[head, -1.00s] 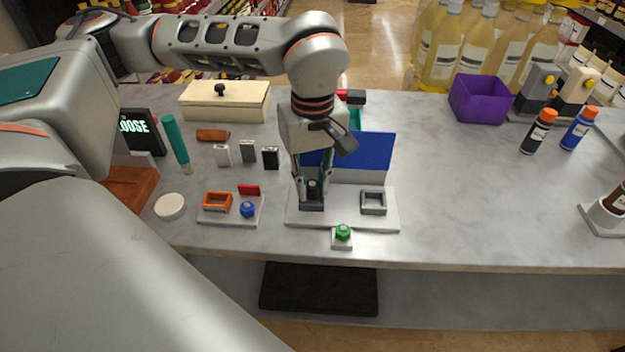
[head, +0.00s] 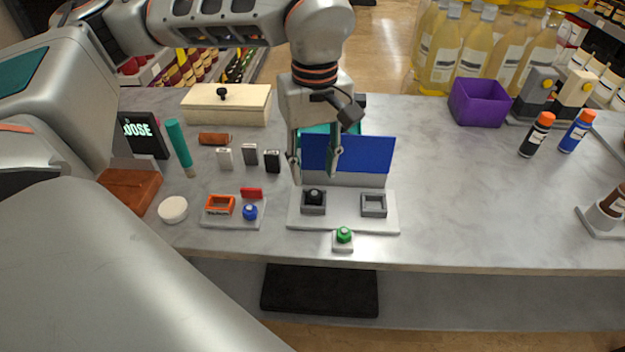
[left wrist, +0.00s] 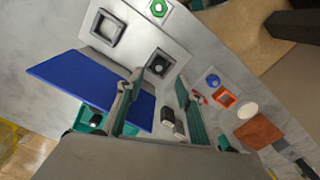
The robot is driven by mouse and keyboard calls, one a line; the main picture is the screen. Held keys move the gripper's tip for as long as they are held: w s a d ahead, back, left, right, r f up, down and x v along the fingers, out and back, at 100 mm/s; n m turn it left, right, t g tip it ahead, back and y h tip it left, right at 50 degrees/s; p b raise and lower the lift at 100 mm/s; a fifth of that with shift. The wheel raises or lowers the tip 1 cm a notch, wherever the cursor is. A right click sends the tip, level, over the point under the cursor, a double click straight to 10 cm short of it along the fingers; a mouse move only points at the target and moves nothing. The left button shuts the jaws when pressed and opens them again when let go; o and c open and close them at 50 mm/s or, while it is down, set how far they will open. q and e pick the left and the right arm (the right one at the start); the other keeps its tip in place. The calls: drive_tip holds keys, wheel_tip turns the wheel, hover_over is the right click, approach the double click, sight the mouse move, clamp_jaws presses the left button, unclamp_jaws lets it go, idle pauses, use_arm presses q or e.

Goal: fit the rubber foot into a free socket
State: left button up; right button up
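The black rubber foot (head: 314,194) sits in the left grey square socket (head: 313,209) of a white plate (head: 343,220). It looks upright, but its depth in the socket is hard to tell. In the left wrist view the foot (left wrist: 158,66) shows inside its socket. The right grey socket (head: 374,205) is empty, and it also shows in the left wrist view (left wrist: 106,28). My left gripper (head: 314,166) is open and empty above the foot, its fingers apart and clear of it. My right gripper is not in view.
A blue panel (head: 362,153) stands behind the plate. A green button (head: 344,234) is in front. A small tray with an orange frame (head: 220,205) and blue knob (head: 250,212) lies left. A purple bin (head: 480,101) stands back right. The counter's right middle is clear.

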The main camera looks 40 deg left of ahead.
sight(314, 194)
use_arm(q)
wheel_tip(314, 194, up, 7)
drive_tip(key=shift+r+p, duration=0.2)
drive_tip(key=shift+p, duration=0.25)
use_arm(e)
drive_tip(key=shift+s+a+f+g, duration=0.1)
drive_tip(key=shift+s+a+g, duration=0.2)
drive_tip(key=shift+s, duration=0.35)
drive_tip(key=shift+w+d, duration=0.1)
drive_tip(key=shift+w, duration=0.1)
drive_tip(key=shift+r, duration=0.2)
